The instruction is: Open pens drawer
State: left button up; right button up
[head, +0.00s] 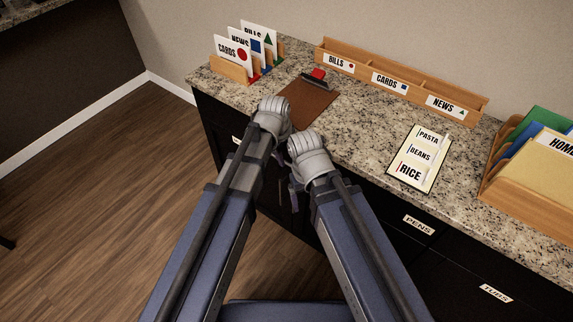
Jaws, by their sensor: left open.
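The pens drawer (398,236) is a dark front under the granite counter, right of my arms, with a white PENS label (418,225). It looks shut; part of its front is hidden by my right arm. My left gripper (281,152) is open, in front of the cabinet and left of the drawer, well apart from it. Its fingers are small and mostly hidden behind the wrists. My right gripper (295,190) is close beside it, also left of the PENS label. Its fingers are too hidden to tell their state.
The granite counter (355,145) holds a clipboard (305,103), a card rack (230,69), a long labelled wooden tray (402,72), a PASTA, BEANS, RICE list (419,157) and a wooden file box (505,195). A TUBS label (495,293) sits lower right.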

pick_arm(q)
jog(key=shift+w+d+f+b, duration=0.1)
jog(key=shift+f+b, duration=0.35)
jog(key=shift+f, duration=0.25)
jog(key=shift+w+d+f+b, duration=0.1)
jog(key=shift+f+b, duration=0.3)
jog(key=shift+f, duration=0.25)
pick_arm(e)
notch_tip(320, 180, down, 3)
jog(key=shift+r, duration=0.2)
pick_arm(q)
grip_shut()
jog(key=shift+a, duration=0.1)
